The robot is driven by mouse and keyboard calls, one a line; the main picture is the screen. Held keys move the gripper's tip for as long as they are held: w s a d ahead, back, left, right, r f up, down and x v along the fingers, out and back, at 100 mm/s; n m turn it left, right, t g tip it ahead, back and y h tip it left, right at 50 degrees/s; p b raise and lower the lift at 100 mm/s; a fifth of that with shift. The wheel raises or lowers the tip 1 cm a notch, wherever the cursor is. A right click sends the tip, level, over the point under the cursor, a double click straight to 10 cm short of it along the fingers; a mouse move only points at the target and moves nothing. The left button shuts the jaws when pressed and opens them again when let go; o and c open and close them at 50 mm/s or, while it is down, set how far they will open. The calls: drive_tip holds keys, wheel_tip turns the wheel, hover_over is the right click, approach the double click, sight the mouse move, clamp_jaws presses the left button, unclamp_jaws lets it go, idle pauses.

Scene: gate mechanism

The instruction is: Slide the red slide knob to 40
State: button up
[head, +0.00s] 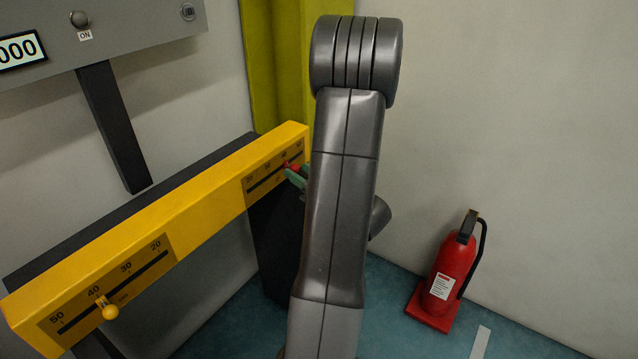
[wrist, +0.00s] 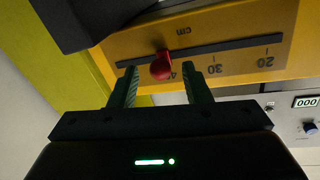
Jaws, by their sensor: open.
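The red slide knob (wrist: 161,68) sits on a slotted scale in the yellow beam (wrist: 115,42). In the wrist view it stands between the two green fingers of my gripper (wrist: 160,78), which are open with a gap on each side. The knob is close to 40, on the side away from 30; the exact reading is unclear.
A yellow knob (head: 109,311) sits near 40 on the beam's other scale. A grey panel (head: 120,32) with a display hangs at upper left. A yellow-green post (head: 275,70) stands behind the beam. A red fire extinguisher (head: 450,270) stands on the floor at right.

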drive_tip(key=v, duration=1.3)
drive_tip(key=shift+s+d, duration=0.1)
